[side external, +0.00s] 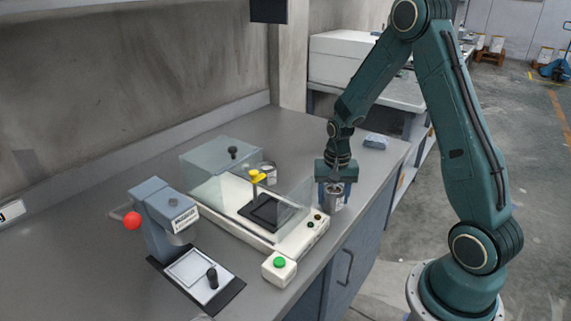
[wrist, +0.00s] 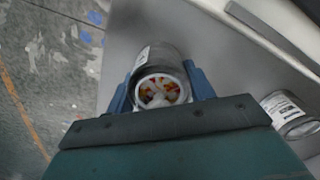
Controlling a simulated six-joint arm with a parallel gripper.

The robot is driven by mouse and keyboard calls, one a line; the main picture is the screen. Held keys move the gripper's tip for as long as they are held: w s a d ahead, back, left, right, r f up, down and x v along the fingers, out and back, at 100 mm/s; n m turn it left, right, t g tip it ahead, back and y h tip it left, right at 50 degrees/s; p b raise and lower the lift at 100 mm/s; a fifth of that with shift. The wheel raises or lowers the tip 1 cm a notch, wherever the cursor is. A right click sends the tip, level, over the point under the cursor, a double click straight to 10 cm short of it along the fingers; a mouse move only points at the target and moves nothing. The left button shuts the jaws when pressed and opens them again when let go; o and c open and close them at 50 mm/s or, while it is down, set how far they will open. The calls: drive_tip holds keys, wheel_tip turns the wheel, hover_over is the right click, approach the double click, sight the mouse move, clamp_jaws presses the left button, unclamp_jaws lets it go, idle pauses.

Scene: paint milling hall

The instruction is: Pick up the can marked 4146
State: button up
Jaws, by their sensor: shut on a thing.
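My gripper (side external: 333,183) points down near the counter's front edge, at the right end of the glass-covered device. Its blue fingers are shut on a metal can (side external: 334,200), one on each side. In the wrist view the held can (wrist: 150,62) shows an open end with red, yellow and white pieces inside. Part of a pale label shows on its side, but I cannot read a number. I cannot tell whether its base touches the counter. A second can (wrist: 290,114) with a white label lies to the right in the wrist view; its marking is too blurred to read.
The device (side external: 262,228) with clear covers and a yellow knob stands just left of the gripper. A press with a red ball knob (side external: 132,220) and a green button box (side external: 279,268) are nearer the camera. A grey-blue object (side external: 376,141) lies behind. The counter's front edge is close.

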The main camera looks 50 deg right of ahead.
wheel_tip(320, 180, up, 20)
idle(0.7)
drive_tip(key=shift+w+a, duration=0.1)
idle(0.4)
